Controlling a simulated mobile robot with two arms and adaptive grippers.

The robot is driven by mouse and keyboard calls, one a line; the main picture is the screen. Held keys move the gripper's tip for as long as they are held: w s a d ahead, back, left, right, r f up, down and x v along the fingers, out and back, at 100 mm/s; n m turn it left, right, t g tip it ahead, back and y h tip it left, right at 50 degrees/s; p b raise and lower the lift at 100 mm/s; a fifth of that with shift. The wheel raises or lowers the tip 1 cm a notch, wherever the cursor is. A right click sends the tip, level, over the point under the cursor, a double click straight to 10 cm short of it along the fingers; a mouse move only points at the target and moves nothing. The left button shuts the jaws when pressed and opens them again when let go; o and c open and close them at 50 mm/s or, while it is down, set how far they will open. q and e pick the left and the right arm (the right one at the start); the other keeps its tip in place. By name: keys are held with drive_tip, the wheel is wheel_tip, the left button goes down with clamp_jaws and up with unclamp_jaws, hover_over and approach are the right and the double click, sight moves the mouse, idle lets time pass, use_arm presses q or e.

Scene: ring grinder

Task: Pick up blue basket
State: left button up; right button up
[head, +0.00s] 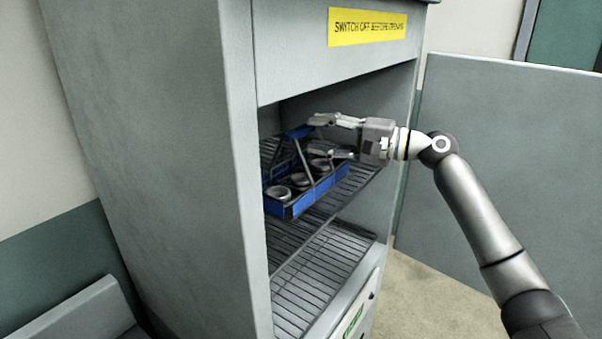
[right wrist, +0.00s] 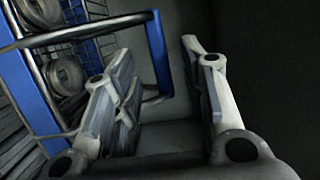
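The blue basket (head: 317,196) stands on the upper wire shelf inside the grey cabinet. It holds several metal rings, and a metal frame rises from it to a blue handle grip (head: 298,132). My right gripper (head: 324,137) is open and reaches in from the right, close to the handle. In the right wrist view, the blue handle grip (right wrist: 158,52) shows in the gap between the fingers of my right gripper (right wrist: 157,64), towards their tips. I cannot tell whether they touch it. The basket's blue side (right wrist: 26,92) shows at the left there. My left gripper is not in view.
The grey cabinet (head: 160,130) encloses the shelves, with a yellow warning label (head: 367,27) above the opening. A lower wire shelf (head: 318,270) looks empty. The cabinet's side walls and upper front edge bound the room around my right arm. A grey panel (head: 510,150) stands at the right.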

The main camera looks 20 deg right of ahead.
sight(306, 131)
drive_tip(key=p+x, duration=0.2)
drive_tip(key=x, duration=0.1)
drive_tip(key=shift+w+a+r, duration=0.1)
drive_tip(key=shift+a+r, duration=0.1)
drive_tip(key=shift+a, duration=0.05)
drive_tip(key=shift+w+a+f, duration=0.25)
drive_tip(key=shift+w+a, duration=0.15)
drive_tip(key=shift+a, duration=0.05)
drive_tip(key=c, duration=0.9)
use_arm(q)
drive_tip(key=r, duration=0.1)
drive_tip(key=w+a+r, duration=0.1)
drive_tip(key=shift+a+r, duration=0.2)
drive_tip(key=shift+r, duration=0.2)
use_arm(e)
clamp_jaws()
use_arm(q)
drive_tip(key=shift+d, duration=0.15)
use_arm(e)
drive_tip(key=shift+d+r, duration=0.1)
drive_tip(key=shift+r, duration=0.05)
